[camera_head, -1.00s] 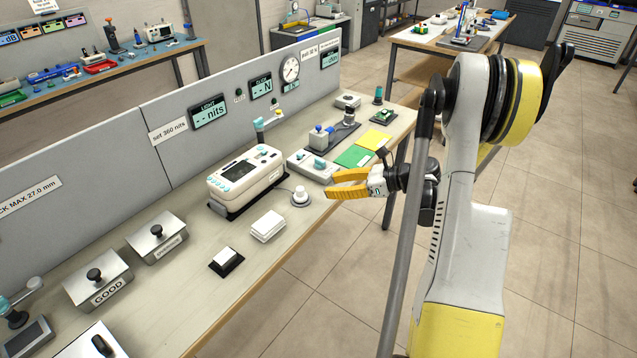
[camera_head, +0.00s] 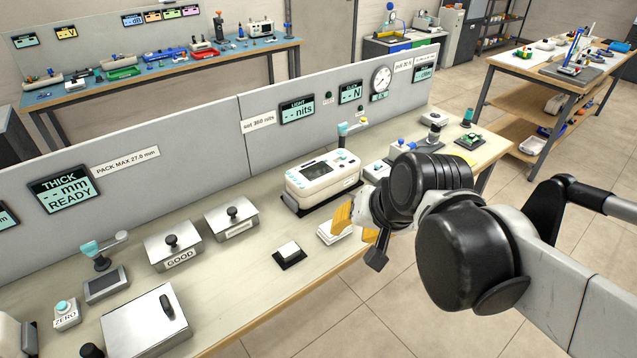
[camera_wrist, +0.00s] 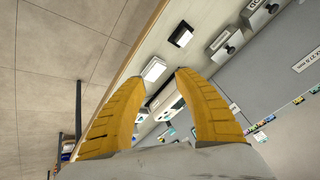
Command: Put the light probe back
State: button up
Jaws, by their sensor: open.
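My gripper (camera_head: 354,232) is open and empty, its yellow fingers hanging over the front part of the bench. In the wrist view its fingertips (camera_wrist: 162,76) are apart. A white block (camera_head: 333,233) lies on the bench just beyond the fingers; in the wrist view the block (camera_wrist: 154,69) shows between and past the tips. The white light instrument (camera_head: 322,174) stands behind it under the LIGHT display (camera_head: 297,110), which reads "-- nits". The round white knobbed puck seen earlier beside the instrument, perhaps the light probe, is hidden behind my arm now.
A white piece on a black pad (camera_head: 289,254) sits left of the block. Two lidded metal boxes, one marked GOOD (camera_head: 173,245), stand farther left. The grey partition (camera_head: 200,140) bounds the bench's back. Open floor (camera_head: 310,318) lies in front.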

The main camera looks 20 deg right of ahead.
jog(key=s+n, duration=0.2)
jog(key=n, duration=0.1)
jog(key=s+a+n+h, duration=0.1)
jog(key=s, duration=0.1)
jog(key=shift+n+t, duration=0.4)
jog(key=shift+d, duration=0.1)
dwell(0.7)
